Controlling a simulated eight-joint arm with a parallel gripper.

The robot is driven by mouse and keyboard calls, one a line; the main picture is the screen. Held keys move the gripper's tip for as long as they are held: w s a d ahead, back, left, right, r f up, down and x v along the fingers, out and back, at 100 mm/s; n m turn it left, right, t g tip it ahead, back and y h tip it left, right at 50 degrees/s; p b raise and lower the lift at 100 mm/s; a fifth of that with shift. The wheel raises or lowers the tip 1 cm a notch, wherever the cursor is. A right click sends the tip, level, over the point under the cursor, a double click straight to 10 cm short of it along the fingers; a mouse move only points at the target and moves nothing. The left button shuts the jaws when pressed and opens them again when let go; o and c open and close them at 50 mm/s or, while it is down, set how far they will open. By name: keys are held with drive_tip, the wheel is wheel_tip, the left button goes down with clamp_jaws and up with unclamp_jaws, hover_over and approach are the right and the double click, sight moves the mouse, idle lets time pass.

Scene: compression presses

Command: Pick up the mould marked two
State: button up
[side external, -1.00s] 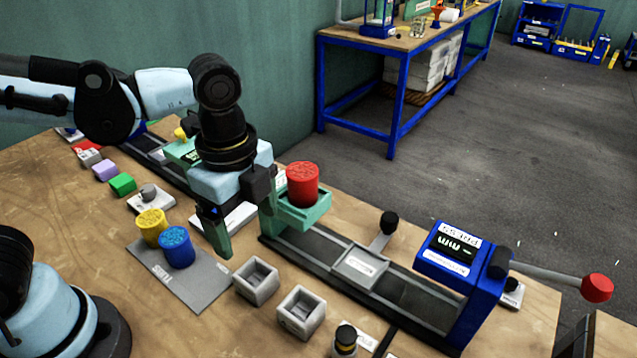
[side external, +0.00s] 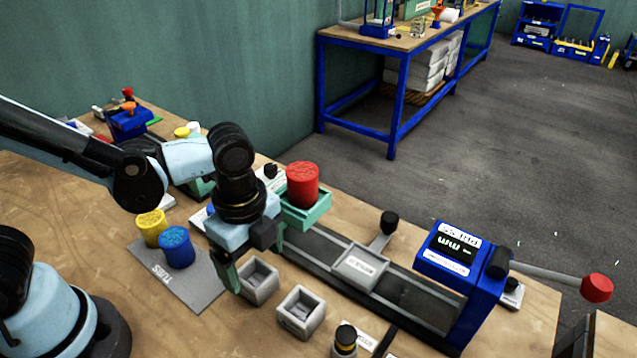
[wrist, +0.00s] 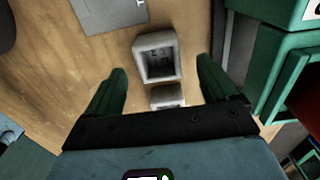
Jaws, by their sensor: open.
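Two grey, square, open-topped moulds stand on the bench in the side view, a left one (side external: 257,283) and a right one (side external: 302,312). I cannot read a mark on either. My gripper (side external: 254,258) is open and empty, pointing down above and close to the left mould. In the wrist view, one mould (wrist: 156,57) lies between and slightly beyond the green fingertips (wrist: 161,69). The other mould (wrist: 167,97) shows between the fingers, nearer the palm and partly hidden by it.
A blue press (side external: 448,255) with a red-knobbed lever stands at the right end of a dark rail (side external: 410,297). A red tin (side external: 302,184) sits in a green holder (side external: 309,217) close behind my gripper. Yellow (side external: 151,228) and blue (side external: 177,247) tins stand on a grey mat (side external: 190,291).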

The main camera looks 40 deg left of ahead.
sight(257, 284)
drive_tip(key=shift+s+f, duration=0.1)
drive_tip(key=shift+f, duration=2.05)
drive_tip(key=shift+c, duration=0.3)
drive_tip(key=c, duration=1.1)
